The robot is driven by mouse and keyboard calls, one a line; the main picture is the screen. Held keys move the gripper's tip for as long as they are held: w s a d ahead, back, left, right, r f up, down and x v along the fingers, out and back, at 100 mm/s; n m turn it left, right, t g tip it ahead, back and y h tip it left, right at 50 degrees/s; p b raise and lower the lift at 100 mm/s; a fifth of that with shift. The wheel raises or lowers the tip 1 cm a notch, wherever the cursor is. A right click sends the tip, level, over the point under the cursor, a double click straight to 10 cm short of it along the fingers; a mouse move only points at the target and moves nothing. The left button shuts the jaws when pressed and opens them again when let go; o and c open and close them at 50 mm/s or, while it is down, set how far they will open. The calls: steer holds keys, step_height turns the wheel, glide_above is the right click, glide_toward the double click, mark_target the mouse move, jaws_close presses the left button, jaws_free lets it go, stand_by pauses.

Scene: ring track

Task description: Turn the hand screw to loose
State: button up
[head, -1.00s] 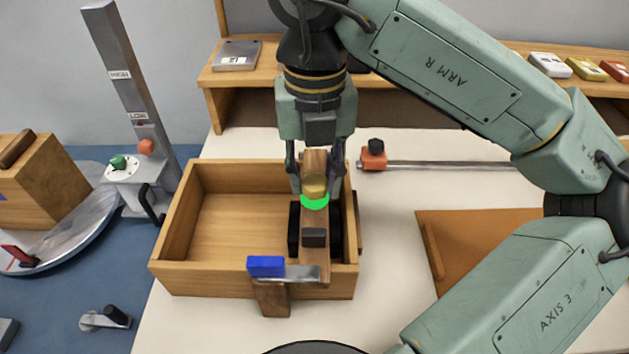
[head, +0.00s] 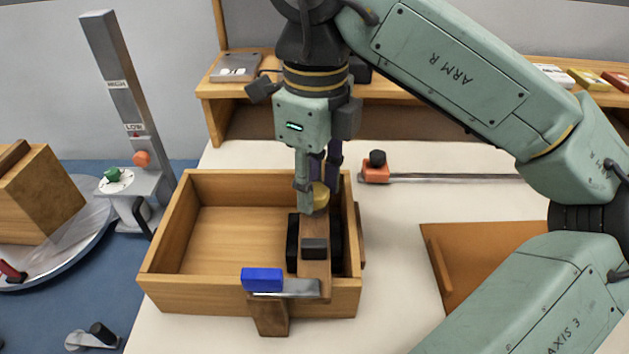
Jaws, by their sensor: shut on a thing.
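Black blocks (head: 293,245) sit beside the bar inside the box. I cannot tell from this view how tight the screw is.
The wooden box (head: 160,280) is empty on its left side. An orange clamp with a rod (head: 376,173) is to the right. A lever post (head: 125,90) stands at left.

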steer(key=n, duration=0.7)
steer(key=shift+r+p, duration=0.1)
steer(key=shift+p, duration=0.2)
steer(key=n, duration=0.4)
steer(key=n+p, duration=0.1)
steer(key=n, duration=0.2)
steer(key=shift+n, duration=0.3)
steer(key=n, duration=0.3)
steer(key=shift+n, duration=0.3)
steer(key=n+p, duration=0.1)
steer(key=n, duration=0.2)
steer(key=shift+n, duration=0.4)
steer(key=n, duration=0.5)
steer(key=shift+n+p, duration=0.3)
steer(key=shift+n, duration=0.1)
steer(key=o, duration=1.1)
steer(key=shift+o, duration=0.2)
